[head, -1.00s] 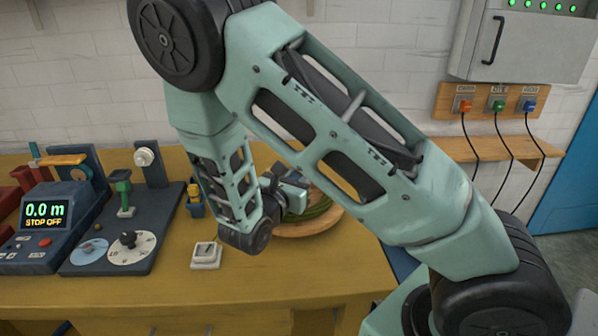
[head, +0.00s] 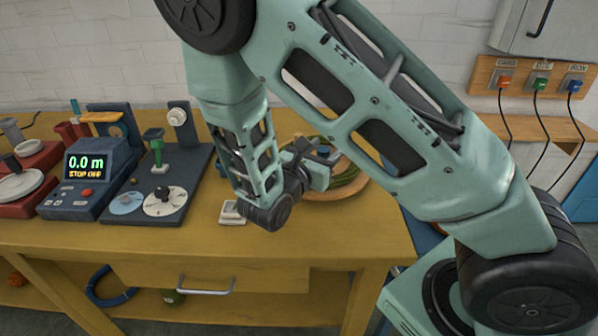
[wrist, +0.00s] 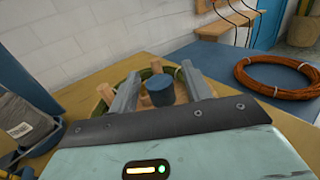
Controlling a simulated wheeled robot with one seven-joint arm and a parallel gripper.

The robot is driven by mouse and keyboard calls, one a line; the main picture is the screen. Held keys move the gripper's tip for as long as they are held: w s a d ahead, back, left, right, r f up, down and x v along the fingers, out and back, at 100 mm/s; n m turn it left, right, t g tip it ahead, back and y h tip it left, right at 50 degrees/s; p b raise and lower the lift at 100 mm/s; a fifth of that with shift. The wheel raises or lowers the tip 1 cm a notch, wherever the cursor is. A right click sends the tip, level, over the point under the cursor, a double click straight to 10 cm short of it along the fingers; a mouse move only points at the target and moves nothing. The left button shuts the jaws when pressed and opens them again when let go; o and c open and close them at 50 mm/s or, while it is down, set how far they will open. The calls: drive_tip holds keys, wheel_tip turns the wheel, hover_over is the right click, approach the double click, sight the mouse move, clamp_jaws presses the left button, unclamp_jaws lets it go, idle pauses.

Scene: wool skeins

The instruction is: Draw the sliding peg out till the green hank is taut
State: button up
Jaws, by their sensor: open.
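The green hank (head: 347,174) lies in a round wooden tray (head: 352,191), mostly hidden behind my gripper in the head view. In the wrist view a little green (wrist: 147,73) shows at the tray's far rim. A short blue round-topped peg (wrist: 159,91) stands between the two grey fingers of my gripper (wrist: 158,90); it may be the sliding peg. Pale wooden pegs (wrist: 107,94) stand around it. My gripper is open, with a gap beside the blue peg. Whether the hank is slack or taut is hidden.
A small white device (head: 232,212) lies left of the tray. A winder base (head: 160,205) and a counter reading "0.0 m" (head: 86,165) stand further left. A coil of brown cord (wrist: 278,76) lies at right in the wrist view.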

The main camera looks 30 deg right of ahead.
drive_tip(key=v, duration=1.5)
drive_tip(key=shift+s+a, duration=0.2)
drive_tip(key=shift+a, duration=0.1)
drive_tip(key=s+r+m+g+y+p, duration=0.45)
drive_tip(key=s+m+g+y, duration=0.3)
drive_tip(key=s, duration=0.25)
drive_tip(key=s+a+r+m+y+p, duration=0.4)
drive_tip(key=s+a+r+m+y, duration=0.1)
drive_tip(key=a+r+m+y, duration=0.2)
drive_tip(key=a+r+y, duration=0.1)
drive_tip(key=y, duration=0.1)
drive_tip(key=shift+s+a+r+y+p, duration=0.3)
drive_tip(key=shift+s+a+y+p, duration=0.05)
drive_tip(key=shift+p, duration=0.05)
